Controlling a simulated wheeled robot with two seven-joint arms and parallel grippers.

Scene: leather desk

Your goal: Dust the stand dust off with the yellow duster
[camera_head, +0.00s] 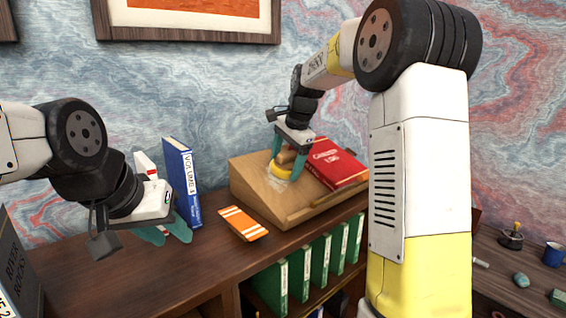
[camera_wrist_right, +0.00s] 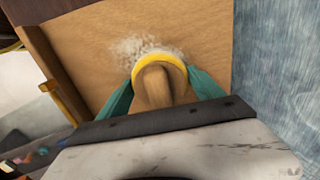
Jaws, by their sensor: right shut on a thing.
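The wooden stand (camera_head: 258,190) has a sloped top and sits on the dark desk. A patch of whitish dust (camera_wrist_right: 140,50) lies on the slope, beside and above the duster in the right wrist view. The yellow duster (camera_head: 280,171) has a wooden handle (camera_wrist_right: 155,88) and a yellow rim (camera_wrist_right: 172,62). My right gripper (camera_head: 290,163) is shut on the duster's handle, with the duster at the sloped surface by the dust. My left gripper (camera_head: 166,235) is empty above the desk, left of the stand, its teal fingers apart.
A red book (camera_head: 333,163) lies on the stand's right part. A blue book (camera_head: 183,182) stands behind my left gripper. An orange striped item (camera_head: 243,223) lies in front of the stand. Green binders (camera_head: 300,272) fill the shelf below. A dark book (camera_head: 22,268) stands at left.

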